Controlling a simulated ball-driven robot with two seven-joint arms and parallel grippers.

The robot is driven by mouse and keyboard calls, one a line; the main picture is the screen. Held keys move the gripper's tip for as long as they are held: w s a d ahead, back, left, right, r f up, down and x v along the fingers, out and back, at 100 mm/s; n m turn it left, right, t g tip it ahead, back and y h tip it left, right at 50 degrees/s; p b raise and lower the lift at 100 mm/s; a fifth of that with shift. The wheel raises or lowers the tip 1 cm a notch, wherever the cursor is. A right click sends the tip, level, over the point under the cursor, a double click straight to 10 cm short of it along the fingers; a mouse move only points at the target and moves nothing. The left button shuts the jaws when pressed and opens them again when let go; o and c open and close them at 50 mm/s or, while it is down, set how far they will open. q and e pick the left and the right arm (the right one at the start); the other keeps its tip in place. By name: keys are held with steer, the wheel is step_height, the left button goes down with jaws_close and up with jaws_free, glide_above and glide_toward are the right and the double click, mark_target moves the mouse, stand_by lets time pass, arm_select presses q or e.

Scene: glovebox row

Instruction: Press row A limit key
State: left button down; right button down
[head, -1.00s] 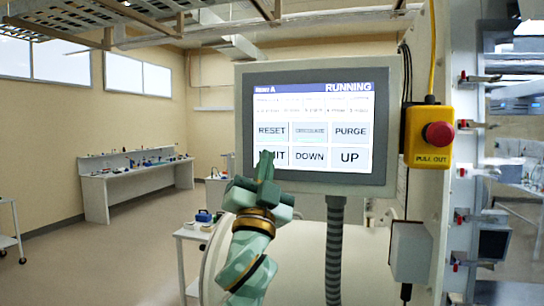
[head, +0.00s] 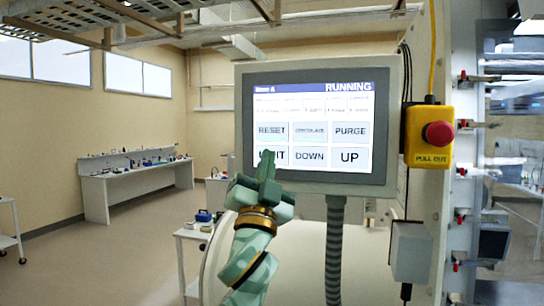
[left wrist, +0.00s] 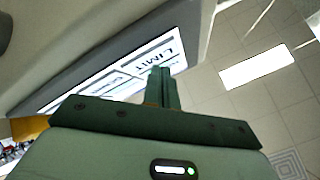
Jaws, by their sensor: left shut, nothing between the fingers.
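The limit key (head: 282,156) is the lower-left key on the lit touch panel (head: 313,106). My left gripper covers its left part in the head view, leaving "IT" readable. The left wrist view shows the word LIMIT on this key (left wrist: 171,54) just beyond the fingertips. My left gripper (head: 267,155) is shut and empty, its fingers pointing up in front of the key. It also shows in the left wrist view (left wrist: 160,75). I cannot tell whether the fingertips touch the screen. My right gripper is not in view.
The panel's header reads RUNNING. RESET (head: 272,131) lies above the limit key and DOWN (head: 310,156) to its right. A yellow box with a red stop button (head: 438,134) hangs right of the panel. A ribbed conduit (head: 335,250) runs below it.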

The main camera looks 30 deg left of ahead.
arm_select(q)
steer(key=shift+w, duration=0.35)
stand_by(0.8)
steer(key=shift+s, duration=0.1)
steer(key=shift+s+d+p, duration=0.1)
steer(key=shift+s+p, duration=0.2)
steer(key=shift+s, duration=0.4)
steer(key=s+p, duration=0.1)
steer(key=s, duration=0.1)
steer(key=s+d+p, duration=0.1)
steer(key=s, duration=0.1)
steer(key=shift+s+d, duration=0.1)
steer(key=shift+s, duration=0.3)
stand_by(0.7)
